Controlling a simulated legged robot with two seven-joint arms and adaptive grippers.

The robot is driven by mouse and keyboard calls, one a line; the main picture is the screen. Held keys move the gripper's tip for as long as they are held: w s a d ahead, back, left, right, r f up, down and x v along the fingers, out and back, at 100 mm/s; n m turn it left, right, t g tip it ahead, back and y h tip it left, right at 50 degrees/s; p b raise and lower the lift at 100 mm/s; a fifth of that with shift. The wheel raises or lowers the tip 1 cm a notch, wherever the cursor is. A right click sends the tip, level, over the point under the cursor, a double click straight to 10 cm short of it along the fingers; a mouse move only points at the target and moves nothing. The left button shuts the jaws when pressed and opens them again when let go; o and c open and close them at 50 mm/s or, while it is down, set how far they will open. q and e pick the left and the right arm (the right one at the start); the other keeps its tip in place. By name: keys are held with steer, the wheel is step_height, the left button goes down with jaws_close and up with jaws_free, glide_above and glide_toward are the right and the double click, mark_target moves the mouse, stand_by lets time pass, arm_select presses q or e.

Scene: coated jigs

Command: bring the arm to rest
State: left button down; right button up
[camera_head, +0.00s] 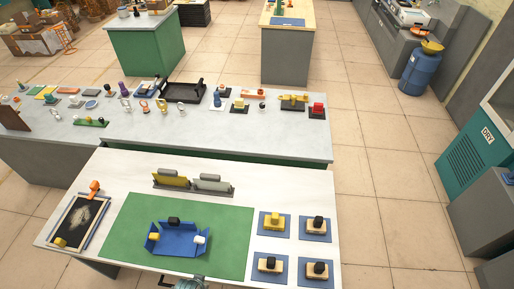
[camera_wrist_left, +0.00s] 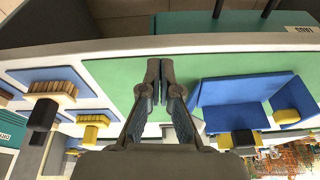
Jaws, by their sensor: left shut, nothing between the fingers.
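My left gripper (camera_wrist_left: 153,70) shows in the left wrist view with its two fingers together and nothing between them. It is over the green mat (camera_wrist_left: 118,75), between the blue jig (camera_wrist_left: 235,100) on the right and brush-like blocks (camera_wrist_left: 52,92) on the left. In the head view the blue jig (camera_head: 176,241) lies on the green mat (camera_head: 120,240) with black, white and yellow blocks at its walls. A small grey part at the bottom edge there is cut off, and I cannot tell what it is. My right gripper is in neither view.
Several blue pads (camera_head: 261,231) with black- or yellow-topped blocks lie right of the mat. A dark tray (camera_head: 62,218) is at the left, and a yellow-and-grey pair of blocks (camera_head: 172,179) stands behind the mat. A second bench (camera_head: 250,140) behind holds many small parts.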

arm_select(q)
steer(key=s+f+g+b, duration=0.1)
steer(key=s+f+b, duration=0.1)
steer(key=f, duration=1)
steer(key=s+f+b, duration=0.2)
steer(key=s+f, duration=0.1)
steer(key=f, duration=1)
steer(key=s+a+f+g+b, duration=0.1)
steer(key=s+a+f+b, duration=0.2)
steer(key=s+f, duration=1.3)
steer(key=shift+f+b, duration=0.35)
steer(key=shift+f, duration=0.25)
